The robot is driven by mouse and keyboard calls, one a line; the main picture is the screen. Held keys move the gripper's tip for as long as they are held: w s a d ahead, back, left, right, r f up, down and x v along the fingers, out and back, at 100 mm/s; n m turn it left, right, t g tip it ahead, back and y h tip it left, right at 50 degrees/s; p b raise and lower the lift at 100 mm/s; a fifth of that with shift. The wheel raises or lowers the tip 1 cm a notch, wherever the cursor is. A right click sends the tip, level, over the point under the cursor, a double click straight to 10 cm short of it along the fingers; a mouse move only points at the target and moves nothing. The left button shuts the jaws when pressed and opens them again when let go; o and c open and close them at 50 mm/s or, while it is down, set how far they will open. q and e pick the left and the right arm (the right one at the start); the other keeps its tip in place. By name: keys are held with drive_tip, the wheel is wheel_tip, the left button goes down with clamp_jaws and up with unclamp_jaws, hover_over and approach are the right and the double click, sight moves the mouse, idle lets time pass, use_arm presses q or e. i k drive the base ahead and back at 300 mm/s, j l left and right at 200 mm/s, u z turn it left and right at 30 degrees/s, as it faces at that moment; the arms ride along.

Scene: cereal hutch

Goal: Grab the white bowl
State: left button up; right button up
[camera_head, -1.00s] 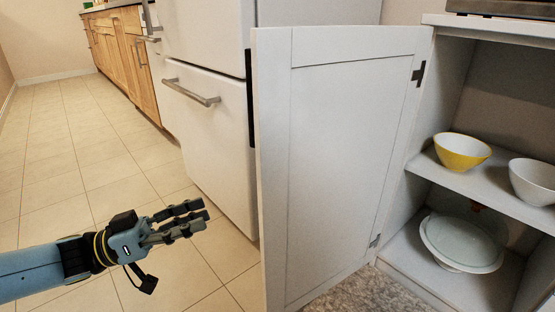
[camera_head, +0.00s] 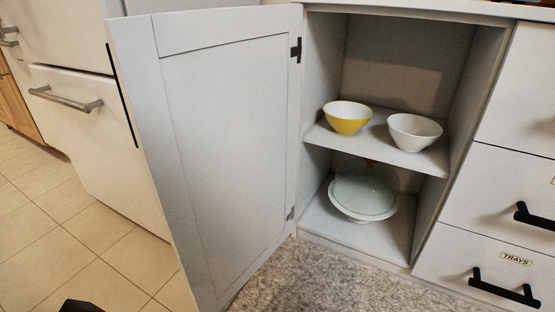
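The white bowl (camera_head: 414,132) stands upright on the upper shelf (camera_head: 398,157) of the open hutch, on the right side. A yellow bowl with a white inside (camera_head: 347,117) stands to its left on the same shelf, a small gap apart. Neither gripper's fingers show now. Only a small dark piece, probably of my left arm, shows at the bottom left edge. No gripper is near the bowls.
The white cabinet door (camera_head: 222,150) stands open to the left of the hutch. A pale dish (camera_head: 363,197) sits on the lower shelf. Drawers with black handles, one labelled TRAYS (camera_head: 515,258), are at right. A fridge (camera_head: 75,110) is at left; a grey rug (camera_head: 320,280) lies in front.

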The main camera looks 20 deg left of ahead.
sight(411, 133)
drive_tip(key=j+z, duration=0.4)
drive_tip(key=j, duration=0.25)
drive_tip(key=j+z, duration=0.45)
drive_tip(key=j, duration=0.25)
drive_tip(key=k+j, duration=0.1)
drive_tip(key=j, duration=0.3)
drive_tip(key=k+j, duration=0.1)
drive_tip(key=j, duration=0.35)
drive_tip(key=k+j, duration=0.1)
drive_tip(key=j, duration=0.3)
drive_tip(key=z, duration=0.05)
